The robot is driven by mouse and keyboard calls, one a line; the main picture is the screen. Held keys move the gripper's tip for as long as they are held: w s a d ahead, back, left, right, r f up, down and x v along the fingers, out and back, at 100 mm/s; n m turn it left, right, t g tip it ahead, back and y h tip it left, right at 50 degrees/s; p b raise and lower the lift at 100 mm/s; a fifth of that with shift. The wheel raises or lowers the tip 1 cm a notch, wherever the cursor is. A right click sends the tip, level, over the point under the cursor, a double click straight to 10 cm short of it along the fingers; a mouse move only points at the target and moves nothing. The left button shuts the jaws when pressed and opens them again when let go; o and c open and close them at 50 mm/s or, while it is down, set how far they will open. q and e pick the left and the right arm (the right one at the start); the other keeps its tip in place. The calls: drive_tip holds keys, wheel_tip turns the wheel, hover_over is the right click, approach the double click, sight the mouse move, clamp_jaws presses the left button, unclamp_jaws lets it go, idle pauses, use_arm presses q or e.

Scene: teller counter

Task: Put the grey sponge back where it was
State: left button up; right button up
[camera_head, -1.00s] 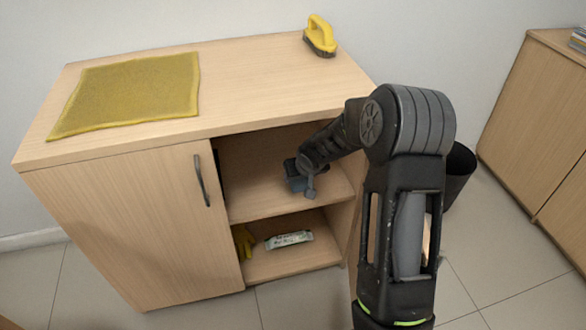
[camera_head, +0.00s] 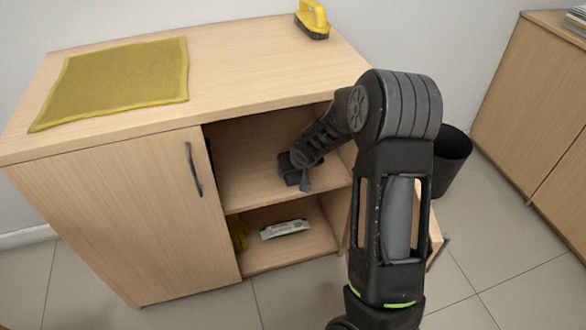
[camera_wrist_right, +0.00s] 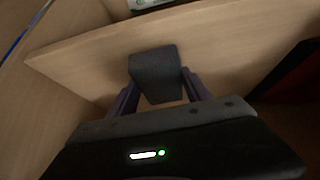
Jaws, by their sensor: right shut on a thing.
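The grey sponge (camera_wrist_right: 154,68) is a dark grey block between the two fingers of my right gripper (camera_wrist_right: 158,88) in the right wrist view. The gripper is shut on it. In the head view my right gripper (camera_head: 296,172) is inside the open right side of the wooden cabinet, just over the upper shelf (camera_head: 247,192). The sponge cannot be told apart from the gripper there. In the wrist view the sponge is over the shelf board; whether it touches the board I cannot tell. My left gripper is not in view.
A white pack (camera_head: 285,229) and a partly hidden yellow thing (camera_head: 238,234) lie on the lower shelf. A yellow cloth (camera_head: 115,82) and yellow brush (camera_head: 312,19) are on the cabinet top. The left door (camera_head: 105,215) is shut. A black bin (camera_head: 450,160) stands at right.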

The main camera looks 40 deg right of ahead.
drive_tip(key=shift+f, duration=0.25)
drive_tip(key=o, duration=1.2)
drive_tip(key=shift+r, duration=0.1)
drive_tip(key=shift+r, duration=0.1)
drive_tip(key=shift+r, duration=0.2)
drive_tip(key=p+v, duration=0.2)
drive_tip(key=v, duration=0.9)
drive_tip(key=shift+s+a+r+p, duration=0.2)
drive_tip(key=shift+s+r+p, duration=0.05)
drive_tip(key=shift+s+p, duration=0.05)
